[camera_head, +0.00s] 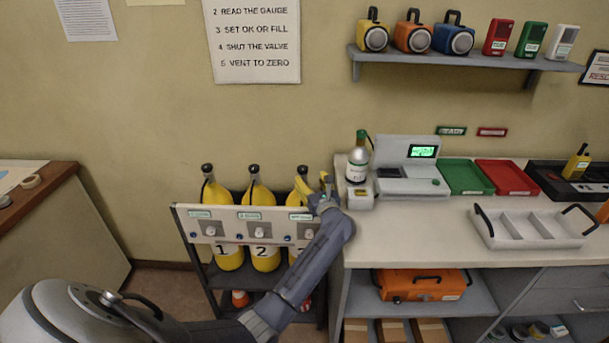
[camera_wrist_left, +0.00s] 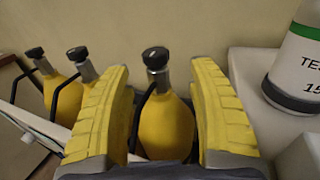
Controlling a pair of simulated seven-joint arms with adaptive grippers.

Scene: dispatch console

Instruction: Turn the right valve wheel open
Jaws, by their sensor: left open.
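Three yellow cylinders stand in a rack behind a panel, numbered 1 and 2, with the third number partly hidden by my arm. The right cylinder (camera_wrist_left: 165,125) has a black valve wheel (camera_wrist_left: 156,57) on a silver neck. In the head view the right valve wheel (camera_head: 302,169) shows at the top of its cylinder, beside my fingers. My left gripper (camera_head: 314,187) is open. In the left wrist view its yellow fingers (camera_wrist_left: 161,75) stand on either side of the right cylinder's neck, apart from it, with the wheel between and slightly beyond their tips. My right gripper is not in view.
The middle cylinder (camera_head: 260,200) and left cylinder (camera_head: 212,195) stand to the left. The white panel (camera_head: 225,229) with knobs runs in front. A white-labelled bottle (camera_head: 357,164) stands close on the right, on the counter (camera_head: 400,230).

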